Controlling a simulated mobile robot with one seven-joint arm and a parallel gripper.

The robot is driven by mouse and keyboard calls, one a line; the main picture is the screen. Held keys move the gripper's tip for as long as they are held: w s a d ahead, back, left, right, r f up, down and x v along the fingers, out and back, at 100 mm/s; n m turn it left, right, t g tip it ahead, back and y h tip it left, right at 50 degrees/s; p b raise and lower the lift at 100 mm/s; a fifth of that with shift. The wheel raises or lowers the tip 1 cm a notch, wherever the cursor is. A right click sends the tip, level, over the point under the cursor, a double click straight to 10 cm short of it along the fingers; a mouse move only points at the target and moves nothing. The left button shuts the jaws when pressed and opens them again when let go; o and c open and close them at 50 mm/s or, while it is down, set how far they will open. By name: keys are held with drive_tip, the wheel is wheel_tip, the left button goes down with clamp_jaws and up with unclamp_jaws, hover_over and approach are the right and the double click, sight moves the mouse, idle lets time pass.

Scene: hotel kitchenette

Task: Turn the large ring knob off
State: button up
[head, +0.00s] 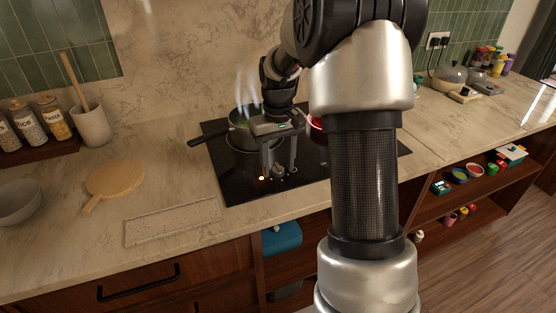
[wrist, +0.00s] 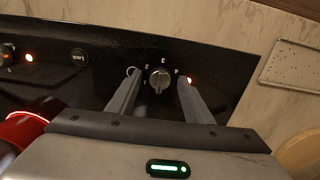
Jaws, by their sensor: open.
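A silvery knob (wrist: 160,80) sits on the black cooktop (wrist: 230,62), with printed numbers around it and a ring-shaped mark at its left. I cannot tell which mark it points at. A red light (wrist: 190,80) glows beside it. My gripper (wrist: 157,88) is open, with one finger on each side of the knob; I cannot tell whether either touches it. In the head view, my gripper (head: 279,170) points down over the cooktop's front edge, around the knob (head: 278,171). A second knob (wrist: 7,51) is at the left of the wrist view, beside another glowing light.
A steaming dark pan (head: 242,120) stands on the cooktop behind my gripper, its handle pointing left. A red pot (head: 316,124) is partly hidden by my arm. A speckled rectangular board (head: 172,222) and a round wooden board (head: 115,180) lie on the counter at left.

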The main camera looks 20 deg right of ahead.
sight(278, 165)
wheel_tip(278, 165, up, 17)
drive_tip(key=p, duration=0.2)
drive_tip(key=shift+r+p, duration=0.2)
drive_tip(key=shift+p, duration=0.2)
